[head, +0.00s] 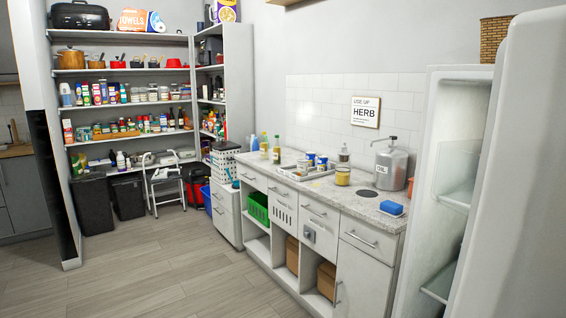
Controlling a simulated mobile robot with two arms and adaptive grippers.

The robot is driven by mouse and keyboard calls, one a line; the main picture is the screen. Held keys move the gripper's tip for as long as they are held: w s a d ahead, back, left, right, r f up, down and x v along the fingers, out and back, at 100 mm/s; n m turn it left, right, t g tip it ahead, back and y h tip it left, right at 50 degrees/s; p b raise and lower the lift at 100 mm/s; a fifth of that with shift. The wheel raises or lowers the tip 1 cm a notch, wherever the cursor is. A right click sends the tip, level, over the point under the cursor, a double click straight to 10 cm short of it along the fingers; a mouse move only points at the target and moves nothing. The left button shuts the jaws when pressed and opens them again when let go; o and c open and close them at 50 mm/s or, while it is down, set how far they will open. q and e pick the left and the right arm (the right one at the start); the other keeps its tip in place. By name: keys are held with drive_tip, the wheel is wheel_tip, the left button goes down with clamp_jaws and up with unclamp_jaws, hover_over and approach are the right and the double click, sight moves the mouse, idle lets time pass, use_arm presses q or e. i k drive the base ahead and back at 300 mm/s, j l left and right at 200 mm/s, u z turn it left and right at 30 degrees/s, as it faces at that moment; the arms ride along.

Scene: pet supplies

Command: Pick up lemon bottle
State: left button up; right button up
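One is a yellowish bottle (264,147) and the other a slim yellow-green bottle (277,150). Either could be the lemon bottle; their labels are too small to read. They stand close together, apart from the grey tray (292,175) nearer on the counter. Neither of my grippers is in view.
The counter also holds a yellow jar (343,176), a pump bottle (344,155), a metal dispenser (390,168) and a blue sponge (391,207). An open white fridge (455,170) stands at right. The wooden floor (150,270) in front is clear.

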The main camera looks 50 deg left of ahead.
sight(264, 144)
drive_tip(key=u, duration=1.85)
drive_tip(key=i+j+u, duration=0.1)
drive_tip(key=i+j, duration=0.6)
drive_tip(key=i, duration=0.15)
drive_tip(key=i+j, duration=0.6)
drive_tip(key=i, duration=0.15)
drive_tip(key=i+u, duration=0.1)
drive_tip(key=i, duration=1.8)
